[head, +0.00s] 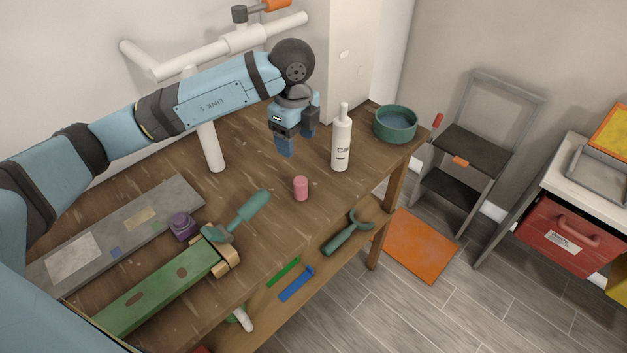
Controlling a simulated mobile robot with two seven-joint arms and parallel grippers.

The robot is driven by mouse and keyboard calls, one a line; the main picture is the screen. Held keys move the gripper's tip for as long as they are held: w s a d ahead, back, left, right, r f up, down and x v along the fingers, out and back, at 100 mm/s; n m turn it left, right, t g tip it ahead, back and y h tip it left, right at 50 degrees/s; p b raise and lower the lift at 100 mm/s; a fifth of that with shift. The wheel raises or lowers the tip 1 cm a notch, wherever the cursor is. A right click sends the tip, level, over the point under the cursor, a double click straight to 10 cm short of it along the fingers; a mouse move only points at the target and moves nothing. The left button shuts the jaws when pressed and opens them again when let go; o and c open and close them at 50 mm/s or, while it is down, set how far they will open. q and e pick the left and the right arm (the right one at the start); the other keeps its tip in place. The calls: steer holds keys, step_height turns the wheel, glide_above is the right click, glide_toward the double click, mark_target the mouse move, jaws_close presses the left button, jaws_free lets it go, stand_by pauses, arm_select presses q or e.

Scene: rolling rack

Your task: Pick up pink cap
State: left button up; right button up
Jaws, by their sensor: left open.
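The pink cap (301,188) is a small upright cylinder on the brown wooden table, with clear tabletop around it. My left gripper (297,144) is open and empty, pointing down behind the cap and a little to its left in the head view. It is apart from the cap. The fingers are blue. My right gripper is not in view.
A white bottle (342,142) stands right of my left gripper, close to it. A green pot (395,123) stands at the table's right end. A green-handled tool (247,213) and a purple object (183,226) lie left of the cap. A lower shelf holds another green tool (347,234).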

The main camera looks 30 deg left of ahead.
mark_target(299, 180)
arm_select(q)
step_height(299, 180, down, 4)
steer(key=shift+r, duration=0.15)
step_height(299, 180, down, 6)
steer(key=shift+r, duration=0.25)
steer(key=shift+s+d+f, duration=0.1)
steer(key=shift+f, duration=1.4)
steer(key=shift+s+d+f, duration=0.1)
steer(key=shift+f, duration=1.35)
steer(key=c, duration=0.9)
steer(key=shift+c, duration=0.2)
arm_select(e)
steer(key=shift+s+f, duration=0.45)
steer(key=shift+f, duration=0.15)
arm_select(q)
steer(key=shift+r, duration=0.1)
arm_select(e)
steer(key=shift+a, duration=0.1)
